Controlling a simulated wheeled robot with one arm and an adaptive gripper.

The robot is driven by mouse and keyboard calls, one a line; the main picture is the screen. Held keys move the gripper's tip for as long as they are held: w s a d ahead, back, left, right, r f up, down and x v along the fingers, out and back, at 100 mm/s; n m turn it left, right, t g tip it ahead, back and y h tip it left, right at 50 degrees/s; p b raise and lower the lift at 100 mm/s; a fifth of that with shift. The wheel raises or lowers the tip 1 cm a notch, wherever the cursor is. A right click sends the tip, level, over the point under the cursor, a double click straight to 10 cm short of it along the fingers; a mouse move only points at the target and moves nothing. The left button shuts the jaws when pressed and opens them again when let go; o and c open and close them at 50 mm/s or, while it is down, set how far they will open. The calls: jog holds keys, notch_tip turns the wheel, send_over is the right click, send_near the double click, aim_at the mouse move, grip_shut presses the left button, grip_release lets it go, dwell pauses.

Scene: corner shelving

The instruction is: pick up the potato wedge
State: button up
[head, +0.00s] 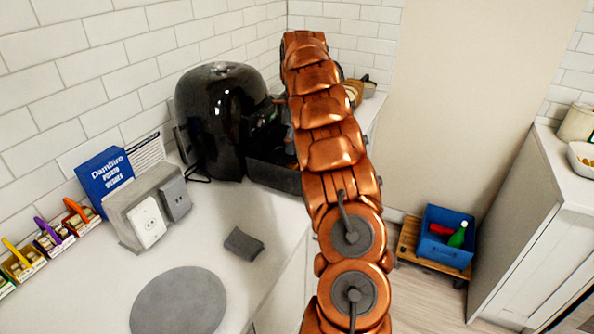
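I cannot make out a single potato wedge for certain. A blue box (104,179) with the word "Dambiro" and smaller potato lettering stands against the wall at the left of the counter. A black air fryer (222,118) stands at the back of the counter, with its dark drawer (272,176) pulled out to the right. The inside of the drawer is mostly hidden behind my copper arm. My arm rises through the middle of the view, and I cannot make out my gripper's fingers.
A grey socket block (148,207), a round grey mat (180,302) and a small dark block (243,244) are on the white counter. A blue bin (447,238) stands low on a wooden trolley (408,238). A white bowl (583,160) with yellowish contents sits on the right cabinet.

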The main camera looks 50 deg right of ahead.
aim_at(298, 165)
jog(key=shift+s+a+f+p, duration=0.1)
jog(key=shift+f+p, duration=0.55)
jog(key=shift+f, duration=0.9)
jog(key=shift+s+f+p, duration=0.1)
jog(key=shift+f+p, duration=0.55)
jog(key=shift+f, duration=1.75)
jog(key=shift+c, duration=0.2)
jog(key=c, duration=0.9)
jog(key=shift+r, duration=0.1)
